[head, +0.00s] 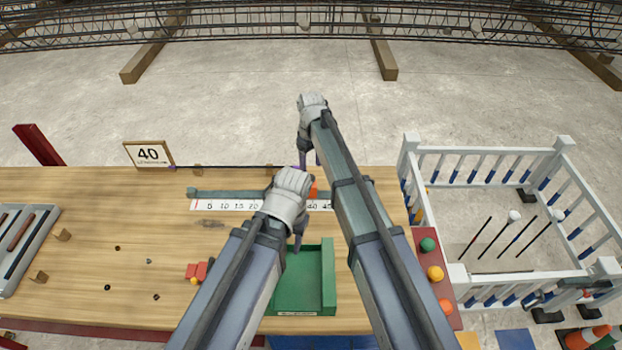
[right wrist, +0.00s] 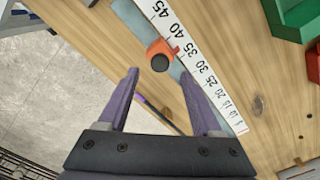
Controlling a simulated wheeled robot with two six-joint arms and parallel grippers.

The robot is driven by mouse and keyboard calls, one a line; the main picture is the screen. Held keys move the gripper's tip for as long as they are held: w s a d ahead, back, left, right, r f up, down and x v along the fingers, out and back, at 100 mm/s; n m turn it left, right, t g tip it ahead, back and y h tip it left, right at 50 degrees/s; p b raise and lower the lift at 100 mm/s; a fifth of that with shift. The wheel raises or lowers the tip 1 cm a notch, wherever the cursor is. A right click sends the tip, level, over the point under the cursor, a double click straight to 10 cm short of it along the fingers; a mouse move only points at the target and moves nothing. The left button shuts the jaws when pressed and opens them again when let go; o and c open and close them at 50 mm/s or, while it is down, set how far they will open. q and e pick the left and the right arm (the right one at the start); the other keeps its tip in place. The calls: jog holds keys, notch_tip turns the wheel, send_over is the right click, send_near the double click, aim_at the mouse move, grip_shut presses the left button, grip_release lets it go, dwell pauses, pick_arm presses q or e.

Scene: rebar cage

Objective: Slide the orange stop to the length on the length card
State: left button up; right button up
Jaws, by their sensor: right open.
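The length card (head: 149,154) at the table's back left reads 40. The orange stop (right wrist: 162,49) sits on the grey rail beside the white scale (right wrist: 190,57). Its red edge lies between the 35 and 40 marks. In the head view the stop (head: 313,189) is partly hidden by my arms. My right gripper (right wrist: 156,75) is open and empty, its purple fingers pointing toward the stop but not around it. In the head view this gripper (head: 308,157) is over the table's back edge. My left gripper (head: 297,240) is over the green tray; its jaw opening is hidden.
The green tray (head: 328,275) stands at the table's front. A red strip with coloured balls (head: 428,245) lies at right, beside a white railing (head: 485,152). Red blocks (head: 196,271) and small bits lie left of my left arm. A grey tool tray (head: 27,245) is far left.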

aim_at(311, 177)
notch_tip(311, 177, down, 5)
jog(key=b, duration=0.3)
jog(key=shift+r+b, duration=0.1)
jog(key=shift+b, duration=0.25)
jog(key=shift+r, duration=0.1)
grip_shut()
dwell(0.9)
